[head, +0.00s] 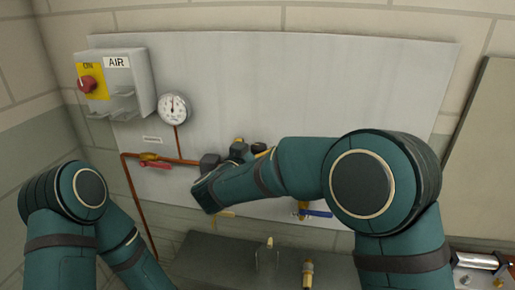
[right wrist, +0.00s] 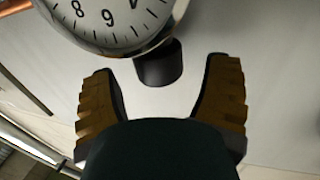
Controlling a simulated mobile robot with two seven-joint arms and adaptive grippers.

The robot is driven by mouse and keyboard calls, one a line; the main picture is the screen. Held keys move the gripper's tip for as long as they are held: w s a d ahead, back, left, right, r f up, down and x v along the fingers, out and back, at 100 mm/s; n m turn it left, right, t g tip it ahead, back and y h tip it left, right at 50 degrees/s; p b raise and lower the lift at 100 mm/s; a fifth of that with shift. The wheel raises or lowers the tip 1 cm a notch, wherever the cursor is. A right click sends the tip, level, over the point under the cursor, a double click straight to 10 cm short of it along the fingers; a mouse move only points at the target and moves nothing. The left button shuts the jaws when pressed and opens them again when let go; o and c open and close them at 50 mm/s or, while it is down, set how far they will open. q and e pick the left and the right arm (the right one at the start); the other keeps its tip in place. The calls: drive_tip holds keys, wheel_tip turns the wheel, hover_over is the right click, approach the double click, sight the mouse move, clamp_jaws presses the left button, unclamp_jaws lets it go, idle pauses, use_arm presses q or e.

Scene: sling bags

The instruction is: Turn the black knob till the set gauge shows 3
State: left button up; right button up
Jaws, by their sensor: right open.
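In the right wrist view, a black knob (right wrist: 158,66) sticks out from the pale panel, beside a round white gauge (right wrist: 112,18). The gauge is cut off by the top edge; some numerals show, but no needle reading can be made out. My right gripper (right wrist: 161,76) is open, its two yellow-padded fingers on either side of the knob's lower end, with gaps to both. In the head view my right gripper (head: 246,150) is at the panel's middle, and my arm hides much around it. My left gripper is out of view.
A white-faced gauge (head: 173,109) sits on a copper pipe below the AIR box (head: 115,82) with its red button (head: 87,84). A red-handled valve (head: 155,158) is at left, a blue-handled valve (head: 314,213) at right. A brass fitting (head: 308,272) stands in front.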

drive_tip(key=v, duration=1.1)
drive_tip(key=shift+s, duration=0.15)
drive_tip(key=w+d+f+n+g+y+b, duration=0.15)
drive_tip(key=d+f+y, duration=0.25)
drive_tip(key=f, duration=0.8)
drive_tip(key=w+d+f+n+g+y, duration=0.2)
drive_tip(key=d+f+y, duration=0.2)
drive_tip(key=f, duration=0.8)
drive_tip(key=s+d+f+g+y, duration=0.1)
drive_tip(key=s+d+f+g, duration=0.1)
drive_tip(key=s+f, duration=0.4)
drive_tip(key=s+d+f+g+y+b, duration=0.1)
drive_tip(key=s+d+f+g, duration=0.2)
drive_tip(key=s, duration=0.6)
drive_tip(key=s+d+f+g+y, duration=0.2)
drive_tip(key=s+f+g, duration=0.3)
drive_tip(key=f, duration=0.5)
drive_tip(key=s, duration=0.2)
drive_tip(key=shift+s+d, duration=0.3)
drive_tip(key=shift+d, duration=0.05)
drive_tip(key=shift+g, duration=0.25)
